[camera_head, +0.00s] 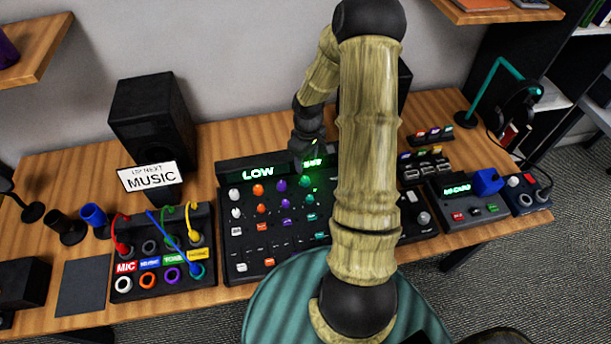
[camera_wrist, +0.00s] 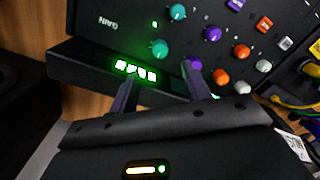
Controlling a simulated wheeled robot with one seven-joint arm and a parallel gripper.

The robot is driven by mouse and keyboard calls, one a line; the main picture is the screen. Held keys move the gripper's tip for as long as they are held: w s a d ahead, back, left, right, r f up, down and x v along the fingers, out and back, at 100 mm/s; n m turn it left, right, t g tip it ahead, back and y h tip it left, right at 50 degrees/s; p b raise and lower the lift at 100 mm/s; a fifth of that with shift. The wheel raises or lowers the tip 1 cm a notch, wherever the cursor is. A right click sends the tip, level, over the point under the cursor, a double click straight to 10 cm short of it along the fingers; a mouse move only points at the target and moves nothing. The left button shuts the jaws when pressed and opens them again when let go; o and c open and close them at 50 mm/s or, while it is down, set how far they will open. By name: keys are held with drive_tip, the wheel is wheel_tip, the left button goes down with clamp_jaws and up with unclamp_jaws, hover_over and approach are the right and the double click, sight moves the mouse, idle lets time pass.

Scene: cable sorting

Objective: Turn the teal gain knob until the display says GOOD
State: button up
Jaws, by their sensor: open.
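The black mixer (camera_head: 236,262) stands on the table. Its display (camera_head: 258,173) reads LOW in white-green letters in the head view. A second, smaller green display (camera_head: 312,163) beside it is partly covered by my gripper and hard to read; a lit display (camera_wrist: 135,72) in the wrist view is also too blurred to read. The teal gain knob (camera_head: 305,181) is in the row nearest the displays; it shows in the wrist view (camera_wrist: 158,48), near the GAIN label. My gripper (camera_wrist: 158,70) is open, its fingertips on either side of and just short of that knob, apparently empty.
Purple, orange and white knobs (camera_wrist: 194,65) stand close beside the teal one, by a fingertip. A patch box (camera_head: 150,290) with several coloured cables is on the left. Speakers (camera_head: 150,120) stand behind. More small devices (camera_head: 465,200) fill the right side of the table.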

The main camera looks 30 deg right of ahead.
sight(305, 179)
wheel_tip(305, 179, down, 9)
drive_tip(key=shift+s+a+r, duration=0.1)
drive_tip(key=shift+a+r, duration=0.05)
drive_tip(key=c, duration=1)
